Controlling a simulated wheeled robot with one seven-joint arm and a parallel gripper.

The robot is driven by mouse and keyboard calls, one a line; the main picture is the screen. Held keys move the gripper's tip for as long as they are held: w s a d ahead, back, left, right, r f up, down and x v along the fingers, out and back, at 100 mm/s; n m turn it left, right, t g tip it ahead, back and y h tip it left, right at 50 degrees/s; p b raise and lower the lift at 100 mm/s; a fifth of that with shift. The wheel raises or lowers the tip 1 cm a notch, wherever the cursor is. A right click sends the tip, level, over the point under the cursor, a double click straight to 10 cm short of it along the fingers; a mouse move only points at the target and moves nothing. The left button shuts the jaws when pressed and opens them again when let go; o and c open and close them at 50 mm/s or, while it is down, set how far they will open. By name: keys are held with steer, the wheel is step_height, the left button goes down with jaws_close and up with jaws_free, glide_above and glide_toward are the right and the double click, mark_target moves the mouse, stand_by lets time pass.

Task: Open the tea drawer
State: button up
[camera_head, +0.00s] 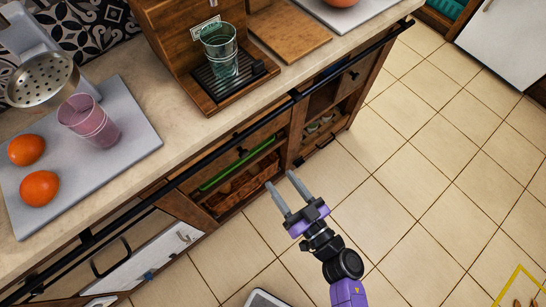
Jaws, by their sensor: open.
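My gripper (280,180) is open and empty, with its two grey fingers pointing up-left toward the wooden cabinet front below the counter. In the picture its tips lie beside the open shelf and below the counter edge; I cannot tell how far they are from the cabinet. A closed wooden drawer (229,160) with a small dark handle (241,152) sits under the counter, up-left of my gripper. Another closed wooden drawer (340,84) with a dark knob (353,74) is farther right. No tea label is readable, so I cannot tell which one is the tea drawer.
A dark rail (190,175) runs along the counter edge in front of the drawers. Open shelves below hold a green-rimmed basket (238,165) and small cups (318,125). A glass (220,50) and oranges (40,188) stand on the counter.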

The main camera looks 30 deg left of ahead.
steer(key=g, duration=0.2)
glide_toward(246, 156)
steer(key=a, duration=0.1)
steer(key=shift+y, duration=0.4)
steer(key=b+x, duration=0.1)
steer(key=x, duration=0.6)
steer(key=shift+w+a+f, duration=0.1)
steer(key=shift+w+f, duration=0.05)
steer(key=shift+c, duration=0.4)
jaws_close()
steer(key=shift+t, duration=0.3)
